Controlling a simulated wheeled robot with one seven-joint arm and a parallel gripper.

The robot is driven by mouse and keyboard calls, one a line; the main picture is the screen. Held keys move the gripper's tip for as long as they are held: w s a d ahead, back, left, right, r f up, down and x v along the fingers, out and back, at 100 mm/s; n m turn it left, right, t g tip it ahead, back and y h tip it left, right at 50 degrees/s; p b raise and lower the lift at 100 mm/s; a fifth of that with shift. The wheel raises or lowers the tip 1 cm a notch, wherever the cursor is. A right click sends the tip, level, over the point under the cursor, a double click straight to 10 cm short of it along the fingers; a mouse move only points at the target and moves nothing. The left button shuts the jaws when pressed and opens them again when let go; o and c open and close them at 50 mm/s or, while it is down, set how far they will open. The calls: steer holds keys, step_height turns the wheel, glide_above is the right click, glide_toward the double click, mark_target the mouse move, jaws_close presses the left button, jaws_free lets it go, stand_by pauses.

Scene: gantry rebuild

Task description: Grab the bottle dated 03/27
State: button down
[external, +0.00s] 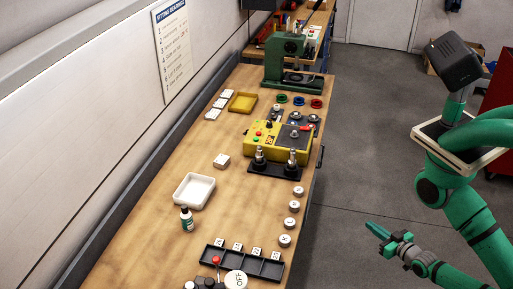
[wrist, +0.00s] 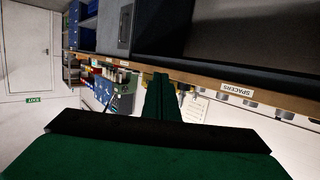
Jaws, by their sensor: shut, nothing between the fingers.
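A small bottle (external: 187,220) with a dark cap and a green and white label stands upright on the wooden bench, just in front of a white tray. Several dark-capped bottles (external: 206,284) show partly at the bottom edge, cut off by the frame. No date can be read on any of them. My gripper (external: 376,230) is shut and empty, out over the floor to the right of the bench and well apart from the bottles. Its green fingers (wrist: 162,95) lie together in the wrist view, where no bottle can be made out.
The bench (external: 150,226) also holds the white tray (external: 194,191), a black compartment tray (external: 242,263), a round white OFF disc (external: 236,281), a yellow control box (external: 277,141) and a green press (external: 289,62). Round knobs line its right edge. The floor (external: 355,130) beside it is clear.

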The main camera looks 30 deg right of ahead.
steer(key=c, duration=1.5)
jaws_free()
steer(key=shift+c, duration=0.2)
